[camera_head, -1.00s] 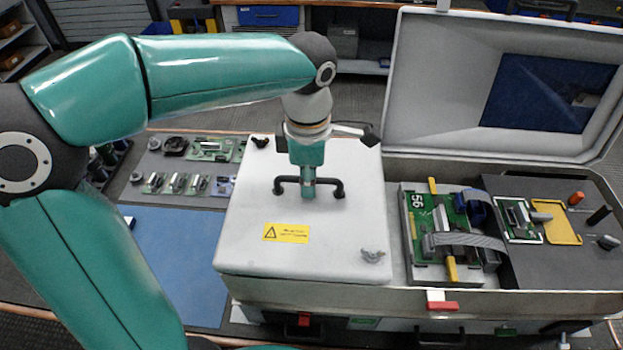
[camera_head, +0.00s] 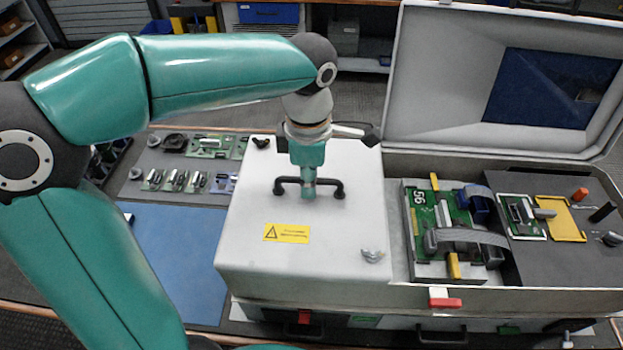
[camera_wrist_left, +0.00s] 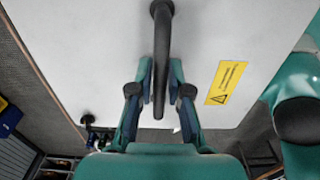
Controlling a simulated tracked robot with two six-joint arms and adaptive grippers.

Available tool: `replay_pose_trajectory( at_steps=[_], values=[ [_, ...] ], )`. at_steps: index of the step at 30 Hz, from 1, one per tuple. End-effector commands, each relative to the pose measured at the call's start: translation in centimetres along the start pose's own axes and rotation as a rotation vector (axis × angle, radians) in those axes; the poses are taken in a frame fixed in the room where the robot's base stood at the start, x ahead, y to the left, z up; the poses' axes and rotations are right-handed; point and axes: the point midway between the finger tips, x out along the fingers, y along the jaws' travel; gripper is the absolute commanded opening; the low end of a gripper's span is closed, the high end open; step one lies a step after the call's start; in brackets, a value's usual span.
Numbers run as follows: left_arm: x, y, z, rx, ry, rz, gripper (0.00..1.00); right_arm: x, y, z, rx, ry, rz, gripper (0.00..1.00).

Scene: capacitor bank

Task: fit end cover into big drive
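The end cover (camera_head: 330,215) is a large pale grey panel with a black bar handle (camera_head: 325,182), a yellow warning label and a wing-shaped knob. My left gripper (camera_head: 309,188) points down at the handle. In the left wrist view its fingers (camera_wrist_left: 161,90) lie close on both sides of the handle (camera_wrist_left: 161,45) and appear shut on it. The cover lies over the left part of a long grey housing (camera_head: 500,302), seemingly the big drive. The cover hides that part, and I cannot tell whether it is seated or held just above. My right gripper is not in view.
Right of the cover, the housing shows a green board (camera_head: 424,222) marked 56 with a ribbon cable, and a yellow frame (camera_head: 562,218). A large lid (camera_head: 440,80) stands open behind. On the left are a blue mat (camera_head: 175,250) and small electronic parts (camera_head: 178,180).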

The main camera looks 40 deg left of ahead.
Motion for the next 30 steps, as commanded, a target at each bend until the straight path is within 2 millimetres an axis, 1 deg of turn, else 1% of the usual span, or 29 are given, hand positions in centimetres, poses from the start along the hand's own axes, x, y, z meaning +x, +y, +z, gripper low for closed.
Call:
replay_pose_trajectory(
  at_steps=[1, 3, 11, 16, 20, 30],
  values=[
    [0.0, 0.0, 0.0, 0.0, 0.0, 0.0, 0.3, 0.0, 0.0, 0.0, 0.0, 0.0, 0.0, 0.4],
    [0.0, 0.0, 0.0, 0.0, 0.0, 0.0, 0.41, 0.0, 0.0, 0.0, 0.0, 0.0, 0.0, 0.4],
    [0.1, 0.0, 0.0, 0.001, 0.001, -0.002, 0.41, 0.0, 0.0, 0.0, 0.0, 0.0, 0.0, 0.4],
    [-0.7, 0.0, 0.1, 0.001, 0.0, 0.0, 0.41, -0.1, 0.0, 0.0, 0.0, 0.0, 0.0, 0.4],
    [-2.5, 0.1, 0.1, 0.0, -0.002, 0.003, 0.41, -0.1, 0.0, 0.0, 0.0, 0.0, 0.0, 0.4],
    [-9.2, 0.2, 0.2, 0.002, -0.003, 0.002, 0.41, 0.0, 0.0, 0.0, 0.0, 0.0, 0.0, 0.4]
  ],
)
